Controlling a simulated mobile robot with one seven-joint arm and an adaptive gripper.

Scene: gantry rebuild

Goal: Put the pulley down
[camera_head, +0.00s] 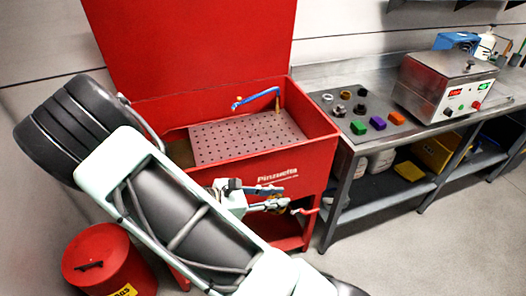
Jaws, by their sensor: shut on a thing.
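My gripper (284,197) is at the lower middle, in front of the red parts washer. Its fingers point right and are shut on a small dark, brownish thing, largely hidden by the fingers. I take it to be the pulley (279,208), but its shape is too small to make out. It is held in the air, apart from the bench.
The red washer (318,150) has a raised lid, a perforated tray (240,138) and a blue spout (255,98). A steel machine (443,85) stands on the bench (440,122) right of the mat. A red can (105,262) stands at lower left. Floor at lower right is clear.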

